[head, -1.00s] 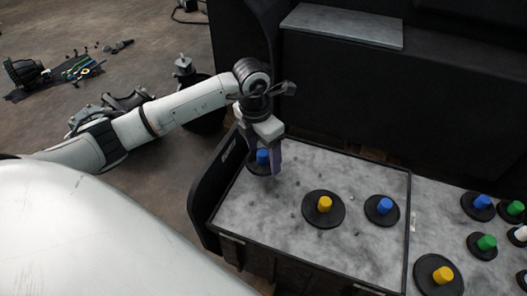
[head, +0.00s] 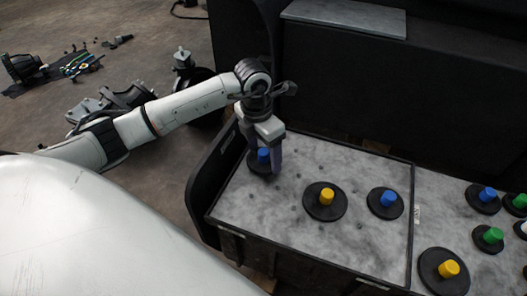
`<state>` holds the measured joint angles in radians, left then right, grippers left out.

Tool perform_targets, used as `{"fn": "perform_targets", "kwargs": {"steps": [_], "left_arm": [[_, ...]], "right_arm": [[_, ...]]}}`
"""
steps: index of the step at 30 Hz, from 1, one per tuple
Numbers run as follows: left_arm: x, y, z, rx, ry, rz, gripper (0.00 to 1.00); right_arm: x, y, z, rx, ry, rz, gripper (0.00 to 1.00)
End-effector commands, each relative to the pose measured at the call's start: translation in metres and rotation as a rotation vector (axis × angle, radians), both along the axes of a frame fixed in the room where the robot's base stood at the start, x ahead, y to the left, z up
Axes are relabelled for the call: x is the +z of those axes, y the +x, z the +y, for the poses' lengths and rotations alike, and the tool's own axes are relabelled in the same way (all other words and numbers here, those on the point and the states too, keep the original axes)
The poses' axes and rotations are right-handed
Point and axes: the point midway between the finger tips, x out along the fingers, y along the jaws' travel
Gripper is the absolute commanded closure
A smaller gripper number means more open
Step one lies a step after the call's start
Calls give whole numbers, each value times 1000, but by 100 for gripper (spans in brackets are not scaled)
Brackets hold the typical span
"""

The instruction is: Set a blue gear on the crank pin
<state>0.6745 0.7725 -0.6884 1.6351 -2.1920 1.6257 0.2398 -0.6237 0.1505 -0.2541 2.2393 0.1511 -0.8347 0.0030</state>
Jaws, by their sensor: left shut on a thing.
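A black disc with a blue knob, a blue gear (head: 263,155), sits at the left end of the grey panel (head: 300,240). My left gripper (head: 265,168) points down over it, its fingers on both sides of the blue knob and shut on it. The disc looks to be still at the panel surface. Another blue gear (head: 388,200) stands on the panel's right part, and a third (head: 486,194) lies on the surface farther right. I cannot make out which part is the crank pin. My right gripper is not in view.
A yellow-knobbed disc (head: 326,199) stands between the two blue ones on the panel. A second yellow one (head: 448,269), a green one (head: 489,237) and other discs crowd the right. A dark raised side wall (head: 212,178) borders the panel's left. Loose parts lie on the floor.

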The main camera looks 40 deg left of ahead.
Motion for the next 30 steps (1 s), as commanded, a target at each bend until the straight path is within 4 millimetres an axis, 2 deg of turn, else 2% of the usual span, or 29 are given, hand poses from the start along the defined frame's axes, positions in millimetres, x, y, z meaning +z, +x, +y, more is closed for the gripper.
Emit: {"fn": "perform_targets", "kwargs": {"steps": [8, 27, 28, 30], "left_arm": [[0, 1, 0, 1, -1, -2, 51], [-18, 1, 0, 1, -1, -2, 51], [-18, 1, 0, 1, -1, -3, 29], [-17, 1, 0, 1, -1, -3, 18]], "right_arm": [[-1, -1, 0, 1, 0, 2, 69], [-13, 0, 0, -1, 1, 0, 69], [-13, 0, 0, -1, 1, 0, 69], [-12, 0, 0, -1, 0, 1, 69]]}}
